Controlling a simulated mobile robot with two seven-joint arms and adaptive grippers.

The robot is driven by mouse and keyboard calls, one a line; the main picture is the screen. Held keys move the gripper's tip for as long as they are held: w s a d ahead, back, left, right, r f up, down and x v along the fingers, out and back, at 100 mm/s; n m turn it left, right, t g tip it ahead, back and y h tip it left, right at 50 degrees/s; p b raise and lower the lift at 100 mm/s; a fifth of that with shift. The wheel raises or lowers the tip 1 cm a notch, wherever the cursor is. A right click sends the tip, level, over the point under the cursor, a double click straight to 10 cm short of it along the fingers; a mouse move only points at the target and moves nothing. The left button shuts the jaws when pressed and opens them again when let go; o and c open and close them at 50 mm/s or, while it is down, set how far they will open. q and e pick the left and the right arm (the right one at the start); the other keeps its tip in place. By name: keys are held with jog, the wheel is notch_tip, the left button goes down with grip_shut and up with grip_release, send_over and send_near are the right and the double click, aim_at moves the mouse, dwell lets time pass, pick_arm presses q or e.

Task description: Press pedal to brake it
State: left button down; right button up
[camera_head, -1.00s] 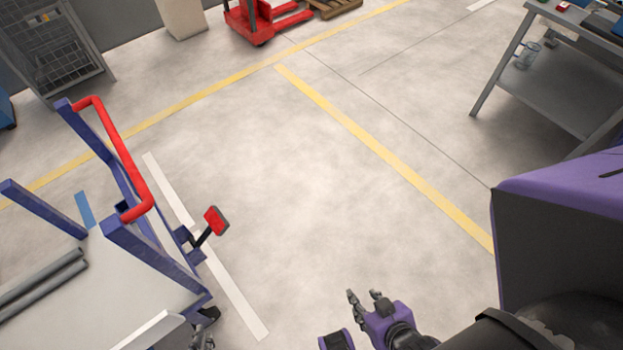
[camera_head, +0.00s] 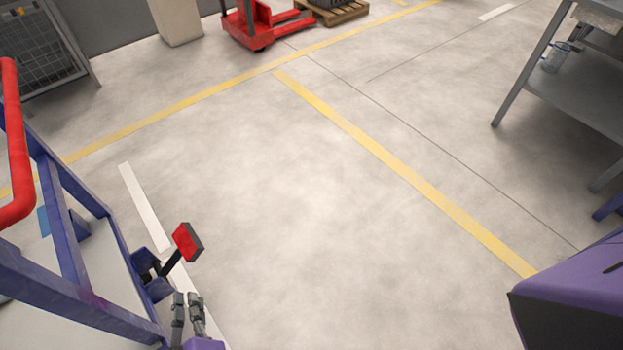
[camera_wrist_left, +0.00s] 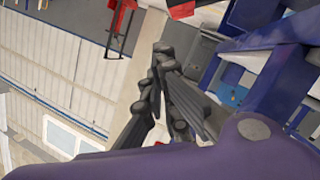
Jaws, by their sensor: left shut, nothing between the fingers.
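The pedal (camera_head: 187,242) is a red pad with a dark edge on a short black arm, sticking out from the lower corner of the blue cart frame (camera_head: 75,288). The pad is raised and tilted. My left gripper (camera_head: 187,302) is at the bottom of the head view, just below the pedal in the picture, apart from the red pad. Its fingers are shut and empty. In the left wrist view the dark fingers (camera_wrist_left: 163,60) are close together, with a red piece (camera_wrist_left: 181,10) beyond them at the top, probably the pedal. My right gripper is not in view.
The cart's red handle (camera_head: 17,150) rises at the left edge. A grey worktable (camera_head: 580,95) stands at the right. A red pallet jack (camera_head: 250,25) and a wire cage (camera_head: 40,55) are at the back. The floor right of the pedal is clear.

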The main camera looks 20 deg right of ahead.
aim_at(181, 253)
pick_arm(q)
jog(key=a+y, duration=0.1)
jog(key=a+f+n+y, duration=0.1)
jog(key=w+a+n, duration=0.1)
jog(key=shift+a+f+y+b, duration=0.25)
jog(key=shift+a+y+b, duration=0.1)
jog(key=shift+y, duration=0.05)
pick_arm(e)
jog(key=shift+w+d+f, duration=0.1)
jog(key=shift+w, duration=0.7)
pick_arm(q)
jog(key=shift+w, duration=0.1)
